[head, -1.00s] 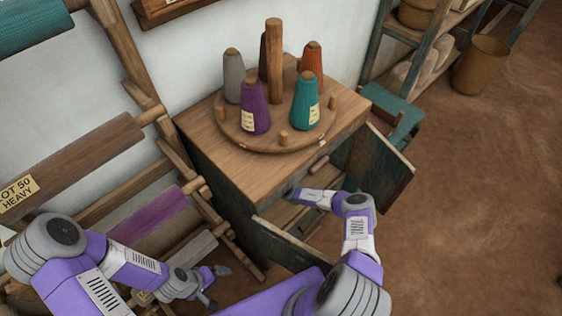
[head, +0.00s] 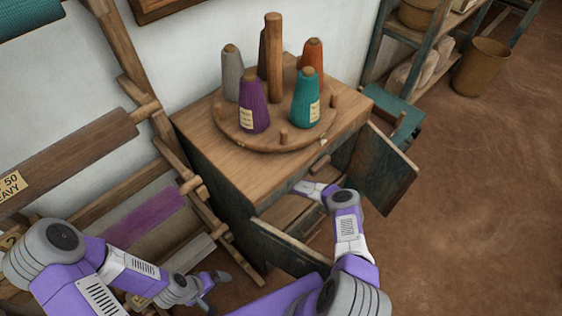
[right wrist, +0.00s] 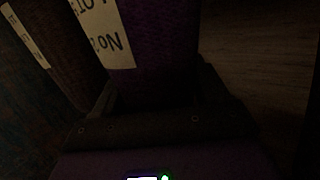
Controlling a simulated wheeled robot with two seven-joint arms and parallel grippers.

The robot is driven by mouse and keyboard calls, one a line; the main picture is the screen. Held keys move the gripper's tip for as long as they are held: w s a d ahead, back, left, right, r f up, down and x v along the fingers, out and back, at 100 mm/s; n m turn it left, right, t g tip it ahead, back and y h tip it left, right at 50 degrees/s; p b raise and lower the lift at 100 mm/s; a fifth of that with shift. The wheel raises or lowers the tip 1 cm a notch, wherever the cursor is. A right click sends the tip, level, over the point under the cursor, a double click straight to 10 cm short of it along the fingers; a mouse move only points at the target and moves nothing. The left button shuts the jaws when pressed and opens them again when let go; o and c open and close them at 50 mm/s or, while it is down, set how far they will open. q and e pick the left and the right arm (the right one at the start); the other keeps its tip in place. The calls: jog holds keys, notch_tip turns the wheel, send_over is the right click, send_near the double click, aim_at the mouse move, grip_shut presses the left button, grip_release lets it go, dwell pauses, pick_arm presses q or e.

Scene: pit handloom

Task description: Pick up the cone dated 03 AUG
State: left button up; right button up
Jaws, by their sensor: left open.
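In the dark right wrist view, a purple cone (right wrist: 155,45) with a pale label (right wrist: 103,32) stands between the fingers of my right gripper (right wrist: 157,95). "No 2" and "LOT" partly show on the label; no date is visible. I cannot tell whether the fingers press on it. A dark reddish cone (right wrist: 62,55) with a label stands to its left. In the head view my right gripper is hidden inside the cabinet (head: 215,165). My left gripper (head: 213,288) is open and empty, low beside the loom frame. On the cabinet top stand purple (head: 253,108) and teal (head: 306,98) labelled cones.
Grey (head: 232,75) and orange (head: 312,55) cones and a partly hidden dark one share the round pegged stand (head: 265,140). The cabinet's doors stand open, left (head: 285,247) and right (head: 384,170), flanking my right arm. Open floor (head: 480,200) lies to the right.

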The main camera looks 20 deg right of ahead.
jog(key=c, duration=1.1)
jog(key=shift+r, duration=0.1)
